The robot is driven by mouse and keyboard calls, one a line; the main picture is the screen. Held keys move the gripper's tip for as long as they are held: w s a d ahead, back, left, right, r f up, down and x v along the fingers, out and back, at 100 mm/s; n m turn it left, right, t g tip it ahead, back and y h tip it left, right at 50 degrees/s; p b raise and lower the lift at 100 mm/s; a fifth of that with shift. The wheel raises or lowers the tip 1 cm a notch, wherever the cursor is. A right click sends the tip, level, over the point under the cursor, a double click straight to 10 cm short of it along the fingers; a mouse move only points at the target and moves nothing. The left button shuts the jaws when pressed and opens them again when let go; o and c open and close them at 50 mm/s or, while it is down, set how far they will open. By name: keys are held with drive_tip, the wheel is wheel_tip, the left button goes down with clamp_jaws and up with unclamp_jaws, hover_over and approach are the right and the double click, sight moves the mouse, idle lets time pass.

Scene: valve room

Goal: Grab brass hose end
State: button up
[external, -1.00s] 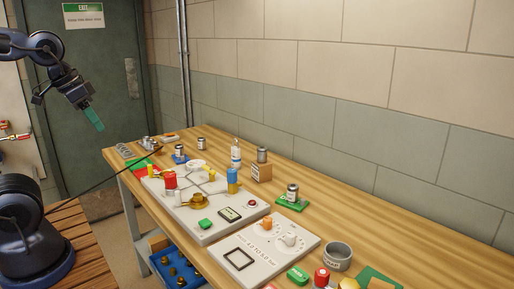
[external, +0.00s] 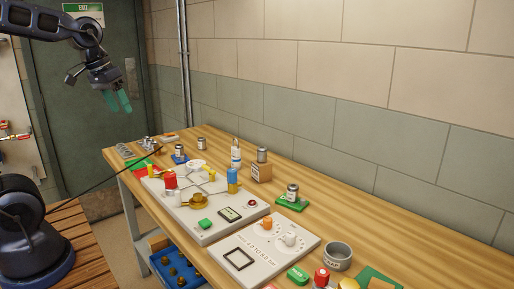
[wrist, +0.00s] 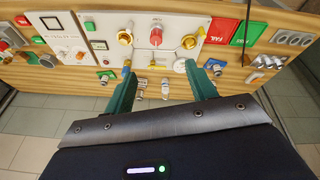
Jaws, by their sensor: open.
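A dark hose (external: 95,180) runs up from the lower left to the far part of the bench. In the wrist view the hose (wrist: 247,28) crosses beside the red and green pads. I cannot make out a brass end on it. A brass-coloured fitting (external: 199,202) sits on the white valve panel (external: 228,226); it also shows in the wrist view (wrist: 125,37). My gripper (external: 119,104) is raised at the left, above and apart from the bench. In the wrist view its green fingers (wrist: 160,68) are spread with nothing held between them.
The wooden bench (external: 350,230) runs along the wall. A red knob (external: 170,180), a blue knob (external: 232,180), a bottle (external: 236,155) and several small cans stand on it. A blue bin (external: 178,270) with brass-coloured pieces is below. The air around my gripper is clear.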

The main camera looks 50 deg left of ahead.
drive_tip(key=w+a+n+g, duration=0.1)
drive_tip(key=w+a+n, duration=0.3)
drive_tip(key=w+a, duration=0.5)
drive_tip(key=n+g+h, duration=0.2)
drive_tip(key=n+g, duration=0.1)
drive_tip(key=n, duration=0.7)
hover_over(157, 146)
wheel_tip(157, 146, down, 22)
drive_tip(key=shift+s+a, duration=0.15)
drive_tip(key=shift+a, duration=0.4)
drive_tip(key=f, duration=0.5)
drive_tip(key=shift+d+f, duration=0.2)
drive_tip(key=shift+d, duration=0.2)
drive_tip(key=shift+d+f, duration=0.15)
drive_tip(key=shift+f, duration=2.45)
drive_tip(key=c, duration=1.1)
